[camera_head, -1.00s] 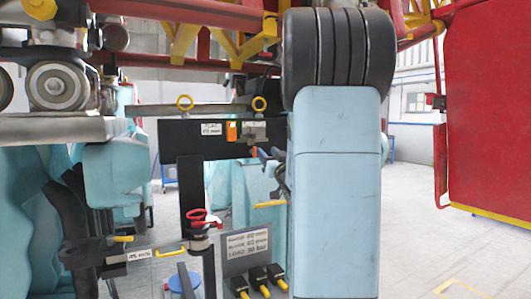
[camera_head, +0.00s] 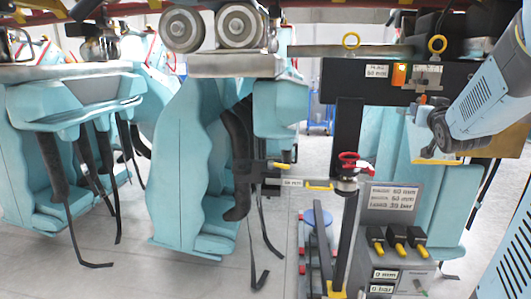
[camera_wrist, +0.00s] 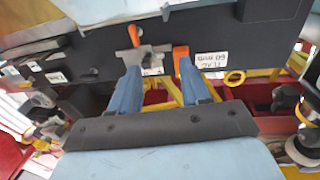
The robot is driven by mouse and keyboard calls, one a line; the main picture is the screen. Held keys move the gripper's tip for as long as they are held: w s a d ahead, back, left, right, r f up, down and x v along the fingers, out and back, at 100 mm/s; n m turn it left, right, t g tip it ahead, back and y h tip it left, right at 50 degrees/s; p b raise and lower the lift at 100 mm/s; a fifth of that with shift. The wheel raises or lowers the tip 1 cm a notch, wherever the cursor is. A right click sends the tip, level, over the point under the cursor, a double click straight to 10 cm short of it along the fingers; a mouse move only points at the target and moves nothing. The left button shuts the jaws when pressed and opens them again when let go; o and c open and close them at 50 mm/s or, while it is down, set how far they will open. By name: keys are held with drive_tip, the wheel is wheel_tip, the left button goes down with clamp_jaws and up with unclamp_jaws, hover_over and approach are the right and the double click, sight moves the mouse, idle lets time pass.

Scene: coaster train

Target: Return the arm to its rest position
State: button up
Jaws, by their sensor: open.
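My gripper (camera_head: 413,115) is at the right of the head view, at the end of my light blue arm. It is in front of a black beam (camera_head: 350,82) that carries a "60 mm" label, an orange block (camera_head: 399,75) and a metal bracket (camera_head: 428,77). In the wrist view the two blue fingers of my gripper (camera_wrist: 157,72) stand apart with nothing held between them. The orange block (camera_wrist: 181,60) and the bracket (camera_wrist: 142,56) show close to the fingertips there; I cannot tell the exact gap.
Light blue coaster seats (camera_head: 190,165) with dark straps hang at the left and centre. A post with a red handwheel (camera_head: 350,165) stands below the beam. A control box (camera_head: 392,205) with black and yellow levers is right of it. Grey floor (camera_head: 120,270) is open at lower left.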

drive_tip(key=s+a+f+n+g+y, duration=0.1)
drive_tip(key=s+a+f+g, duration=0.3)
drive_tip(key=s+a, duration=0.3)
drive_tip(key=s+a+f+n+g+y, duration=0.1)
drive_tip(key=s+a+f+g+y, duration=0.1)
drive_tip(key=s+a+f+g, duration=0.2)
drive_tip(key=s+a+f+g+y, duration=0.1)
drive_tip(key=s+a+f+g, duration=0.3)
drive_tip(key=s+a, duration=0.6)
drive_tip(key=s, duration=0.6)
drive_tip(key=shift+s+f+n, duration=0.15)
drive_tip(key=shift+s+n, duration=0.15)
drive_tip(key=shift+n, duration=0.1)
